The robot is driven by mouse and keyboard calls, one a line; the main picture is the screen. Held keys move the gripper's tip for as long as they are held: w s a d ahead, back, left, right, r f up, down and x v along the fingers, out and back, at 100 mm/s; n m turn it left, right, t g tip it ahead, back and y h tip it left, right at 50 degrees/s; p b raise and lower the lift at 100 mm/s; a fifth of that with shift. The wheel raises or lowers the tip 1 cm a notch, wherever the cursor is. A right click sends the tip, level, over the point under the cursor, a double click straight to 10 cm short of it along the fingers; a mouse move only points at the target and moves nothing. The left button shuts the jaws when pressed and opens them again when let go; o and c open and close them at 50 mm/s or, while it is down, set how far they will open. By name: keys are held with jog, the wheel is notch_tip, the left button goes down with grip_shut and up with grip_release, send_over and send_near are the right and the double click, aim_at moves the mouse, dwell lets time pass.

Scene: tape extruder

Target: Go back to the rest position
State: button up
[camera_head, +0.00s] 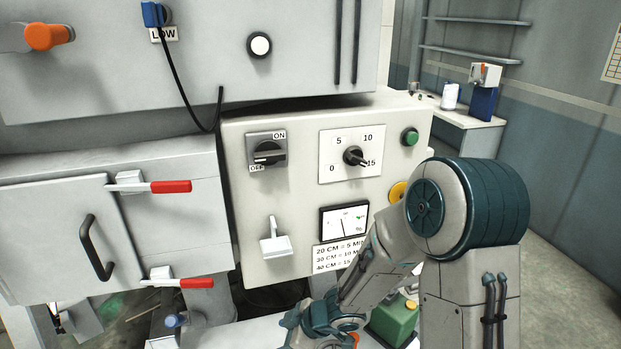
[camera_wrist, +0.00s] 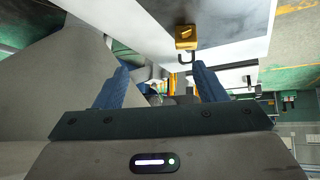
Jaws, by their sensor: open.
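In the wrist view my gripper (camera_wrist: 160,88) shows two blue fingers spread apart with nothing between them. In the head view my arm comes in from the lower right and bends down toward the bottom edge; the fingertips are out of that view. The arm stands in front of the lower right part of the control panel (camera_head: 300,200). The panel carries an on/off switch (camera_head: 267,151), a dial (camera_head: 353,156), a green button (camera_head: 410,137) and a gauge (camera_head: 344,221). A yellow-orange knob (camera_head: 397,191) is partly hidden by the arm.
A grey cabinet door (camera_head: 60,235) with red-handled latches (camera_head: 170,187) is at the left. A green container (camera_head: 393,318) stands low behind the arm. A side table (camera_head: 462,117) with a blue and white box is at the back right. Open floor (camera_head: 565,270) lies at the right.

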jog(key=w+d+r+m+t+h, duration=0.2)
jog(key=d+r+m+t+h, duration=0.15)
jog(key=d+r, duration=0.45)
jog(key=w+d+r+m+t+h, duration=0.1)
jog(key=d+r+m+t+h, duration=0.1)
jog(key=d+r+m+h, duration=0.6)
jog(key=s+d+r+m+g+y, duration=0.2)
jog(key=s+d, duration=0.1)
jog(key=s, duration=0.5)
jog(key=s+d+r+m+g+y, duration=0.1)
jog(key=s+d+r+m+g, duration=0.1)
jog(key=s, duration=0.7)
jog(key=shift+s+d+r+y, duration=0.2)
jog(key=shift+d+r+y, duration=0.2)
jog(key=shift+d, duration=0.25)
